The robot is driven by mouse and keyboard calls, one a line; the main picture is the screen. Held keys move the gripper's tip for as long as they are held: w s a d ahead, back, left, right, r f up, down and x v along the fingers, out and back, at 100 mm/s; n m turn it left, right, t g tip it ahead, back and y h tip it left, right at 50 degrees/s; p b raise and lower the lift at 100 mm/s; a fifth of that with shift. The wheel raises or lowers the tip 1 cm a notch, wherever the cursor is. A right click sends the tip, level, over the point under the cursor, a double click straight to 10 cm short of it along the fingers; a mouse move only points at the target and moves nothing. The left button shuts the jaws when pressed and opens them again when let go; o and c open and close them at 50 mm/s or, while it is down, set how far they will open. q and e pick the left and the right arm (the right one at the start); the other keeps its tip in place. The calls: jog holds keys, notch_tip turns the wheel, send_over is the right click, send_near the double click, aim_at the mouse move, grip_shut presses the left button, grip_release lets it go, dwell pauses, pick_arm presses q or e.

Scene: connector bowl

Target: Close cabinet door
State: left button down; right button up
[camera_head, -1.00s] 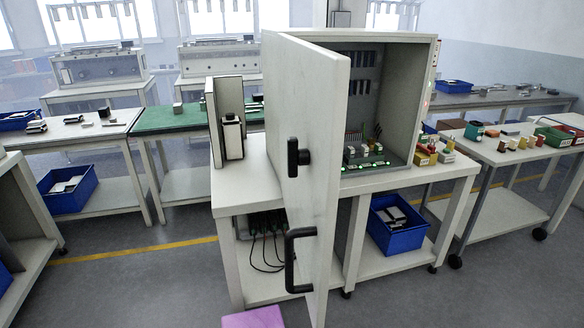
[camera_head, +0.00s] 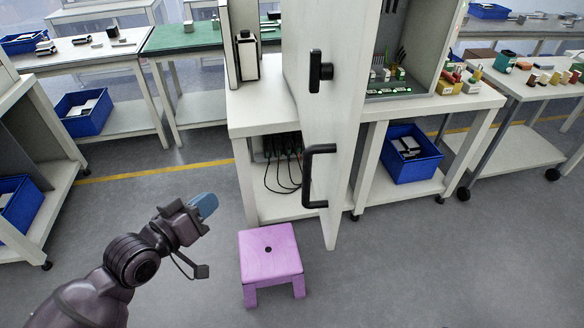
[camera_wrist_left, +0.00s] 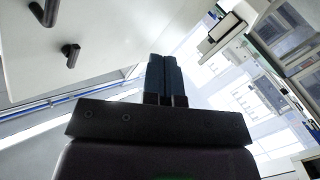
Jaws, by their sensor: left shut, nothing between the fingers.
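The cabinet door (camera_head: 318,120) is a tall white panel in the head view, standing open and jutting toward me from the cabinet (camera_head: 446,45). It bears a black latch knob (camera_head: 319,71) and, lower down, a black pull handle (camera_head: 312,176). In the left wrist view, the door (camera_wrist_left: 110,30) fills the upper left, with both black fittings at its top left. My left gripper (camera_head: 206,203) is shut and empty, left of the door and apart from it. Its two blue fingers are together in the left wrist view (camera_wrist_left: 164,78). My right gripper is out of view.
A pink stool (camera_head: 269,257) stands on the floor below the door, right of my left gripper. The cabinet stands on a white bench (camera_head: 388,110) with a blue bin (camera_head: 412,165) and cables beneath. Open floor lies in front and at the right.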

pick_arm(q)
jog(key=s+d+r+n+g+h, duration=0.25)
jog(key=d+r+n+h, duration=0.3)
jog(key=n, duration=0.35)
jog(key=s+d+p+x, duration=0.1)
jog(key=x, duration=1.1)
jog(key=shift+d+t+y, duration=0.35)
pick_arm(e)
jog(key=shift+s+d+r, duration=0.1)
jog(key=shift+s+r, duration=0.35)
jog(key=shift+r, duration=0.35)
pick_arm(q)
jog(key=shift+s+r, duration=0.1)
jog(key=shift+r, duration=0.05)
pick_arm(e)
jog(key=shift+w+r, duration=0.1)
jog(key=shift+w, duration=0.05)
